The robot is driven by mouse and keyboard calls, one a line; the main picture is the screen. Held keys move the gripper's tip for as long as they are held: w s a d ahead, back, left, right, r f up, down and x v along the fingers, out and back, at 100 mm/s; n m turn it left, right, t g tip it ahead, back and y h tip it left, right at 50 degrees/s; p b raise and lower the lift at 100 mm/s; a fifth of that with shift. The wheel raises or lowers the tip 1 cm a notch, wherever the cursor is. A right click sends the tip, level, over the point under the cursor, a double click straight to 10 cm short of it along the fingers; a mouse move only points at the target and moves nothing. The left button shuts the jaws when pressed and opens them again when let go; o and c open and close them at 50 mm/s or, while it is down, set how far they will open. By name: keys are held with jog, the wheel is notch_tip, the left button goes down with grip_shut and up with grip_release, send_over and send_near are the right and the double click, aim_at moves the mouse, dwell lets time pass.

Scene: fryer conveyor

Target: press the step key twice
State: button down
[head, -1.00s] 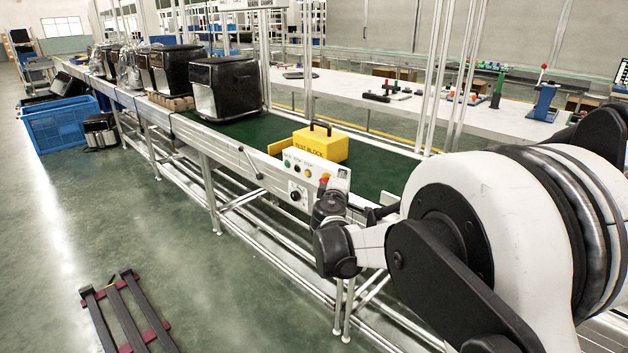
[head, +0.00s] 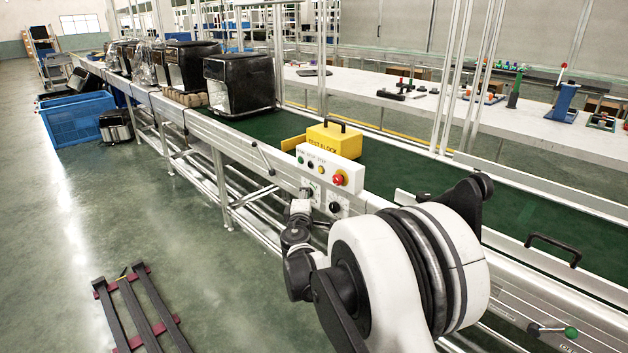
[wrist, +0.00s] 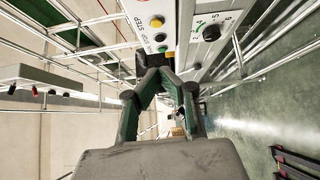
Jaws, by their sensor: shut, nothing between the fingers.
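The white control box (head: 330,170) stands on the near edge of the conveyor. It carries a green, a black and a yellow button in a row, then a red mushroom button. The yellow button (head: 320,170), third in the row, appears to be the step key; the small labels are hard to read. It also shows at the top of the wrist view (wrist: 157,22). My gripper (wrist: 156,72) is shut and empty, its fingertips just below the box's button row in that picture and seemingly apart from it.
A lower panel (head: 322,198) with black knobs sits below the box. A yellow test block (head: 334,138) rests on the green belt (head: 400,178) behind it. Black fryers (head: 240,85) stand farther left on the conveyor. A blue crate (head: 78,120) is on the floor.

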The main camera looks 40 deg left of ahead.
aim_at(320, 170)
jog(key=shift+w+d+b+x, duration=0.3)
jog(key=shift+d+b+x, duration=0.15)
jog(key=shift+x, duration=1.65)
jog(key=shift+w+d+b+x, duration=0.35)
jog(key=shift+b+x, duration=0.25)
jog(key=shift+x, duration=1.5)
jog(key=shift+w+d+b+x, duration=0.25)
jog(key=shift+d+b+x, duration=0.2)
jog(key=shift+x, duration=1.65)
